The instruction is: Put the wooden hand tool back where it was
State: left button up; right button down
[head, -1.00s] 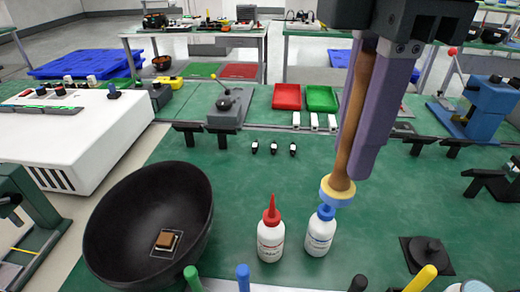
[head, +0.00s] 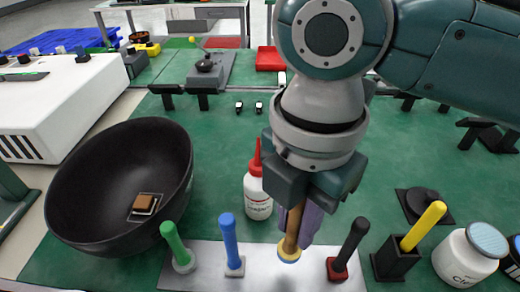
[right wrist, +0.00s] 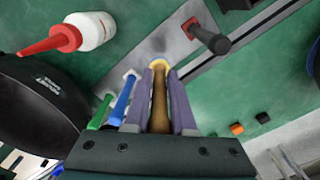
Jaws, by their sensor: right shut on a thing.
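The wooden hand tool (head: 293,230) has a brown handle and a round pale-yellow end (head: 289,252) pointing down. My right gripper (head: 303,222) is shut on its handle, and the purple fingers flank it in the right wrist view (right wrist: 160,105). The tool is nearly upright over the silver plate (head: 205,262), in the space between the blue-handled tool (head: 229,240) and the black-handled tool (head: 350,246). I cannot tell whether its end touches the plate. My left gripper is not in view.
A green-handled tool (head: 175,243) stands at the plate's left end. A black bowl (head: 80,190) is at left and a red-tipped bottle (head: 257,195) stands behind the plate. A black holder with a yellow stick (head: 425,226) and a white jar (head: 465,258) are at right.

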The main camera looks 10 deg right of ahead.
aim_at(292, 246)
notch_tip(292, 246, down, 6)
jog(key=shift+r+b, duration=0.25)
jog(key=shift+b, duration=0.3)
jog(key=shift+f, duration=0.15)
jog(key=c, duration=0.8)
grip_release()
jog(key=shift+o, duration=0.2)
